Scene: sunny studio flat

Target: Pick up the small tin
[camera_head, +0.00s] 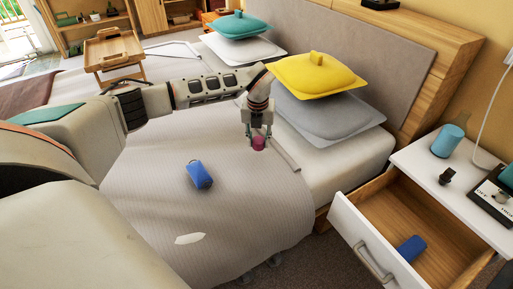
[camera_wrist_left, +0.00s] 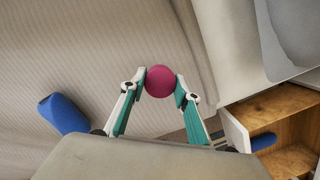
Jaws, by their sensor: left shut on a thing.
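The small tin (camera_head: 258,143) is a round magenta thing over the bed, near the pillows. My left gripper (camera_head: 257,136) points down and is shut on it. In the left wrist view the tin (camera_wrist_left: 160,81) sits between the two fingertips of the left gripper (camera_wrist_left: 161,84), one on each side. Whether the tin touches the bed cover or hangs just above it, I cannot tell. My right gripper is in neither view.
A blue object (camera_head: 199,174) and a white flat object (camera_head: 190,239) lie on the bed (camera_head: 140,185). Grey and yellow pillows (camera_head: 317,75) lie by the headboard. An open drawer (camera_head: 405,225) holds another blue object. A blue cup (camera_head: 447,141) stands on the nightstand.

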